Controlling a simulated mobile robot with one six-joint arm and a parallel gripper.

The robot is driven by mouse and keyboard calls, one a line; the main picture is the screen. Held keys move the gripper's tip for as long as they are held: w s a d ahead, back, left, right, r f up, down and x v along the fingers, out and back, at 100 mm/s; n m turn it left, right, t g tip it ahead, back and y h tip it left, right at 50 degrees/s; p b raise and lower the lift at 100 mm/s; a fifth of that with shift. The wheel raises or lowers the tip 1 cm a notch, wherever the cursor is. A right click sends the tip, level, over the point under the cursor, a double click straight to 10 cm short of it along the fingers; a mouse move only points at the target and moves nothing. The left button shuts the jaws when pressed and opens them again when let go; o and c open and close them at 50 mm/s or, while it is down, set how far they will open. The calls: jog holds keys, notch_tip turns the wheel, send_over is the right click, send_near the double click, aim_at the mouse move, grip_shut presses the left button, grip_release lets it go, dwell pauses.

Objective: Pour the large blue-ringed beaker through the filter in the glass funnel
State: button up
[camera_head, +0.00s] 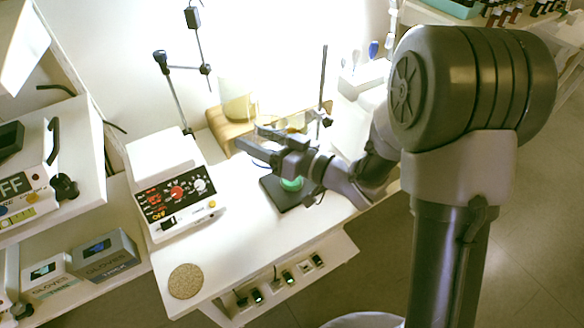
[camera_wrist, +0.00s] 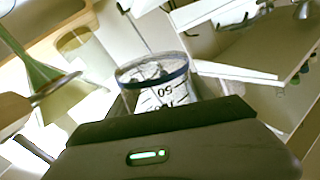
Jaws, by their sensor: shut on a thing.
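The large beaker (camera_wrist: 165,95) with a blue ring at its rim and black graduation marks stands out in front of my gripper in the wrist view. My gripper (camera_head: 262,144) is shut on it, above the white bench in the head view. The beaker is hard to make out there against the glare. I see its mouth in the wrist view, but cannot tell its tilt or how full it is. A greenish cone shape (camera_wrist: 38,74) at the left of the wrist view may be the glass funnel. I cannot make out the filter.
Another pale yellowish beaker (camera_head: 238,100) stands on a wooden block (camera_head: 222,130) behind my gripper. A stand with a black base (camera_head: 280,198), a green round thing (camera_head: 291,184) and an upright rod (camera_head: 323,75) are close by. A control box (camera_head: 175,190) and a cork mat (camera_head: 186,281) are on the left.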

jog(key=f+n+b, duration=0.1)
jog(key=b, duration=0.1)
jog(key=f+b, duration=0.1)
jog(key=f, duration=0.1)
jog(key=s+f+n+b, duration=0.1)
jog(key=b, duration=0.1)
jog(key=shift+s+a+f+n+b, duration=0.1)
jog(key=shift+a+f+n+b, duration=0.15)
jog(key=shift+f+n+b, duration=0.1)
jog(key=shift+s+a+f+n+p, duration=0.1)
jog(key=shift+s+f+n+p, duration=0.1)
jog(key=shift+f+n+p, duration=0.2)
jog(key=s+a+r+p, duration=0.1)
jog(key=s+a+r, duration=0.1)
jog(key=s+r, duration=0.2)
jog(key=shift+s+r+p, duration=0.3)
jog(key=shift+r+p, duration=0.05)
jog(key=shift+r, duration=0.2)
jog(key=shift+d+f, duration=0.1)
dwell(2.6)
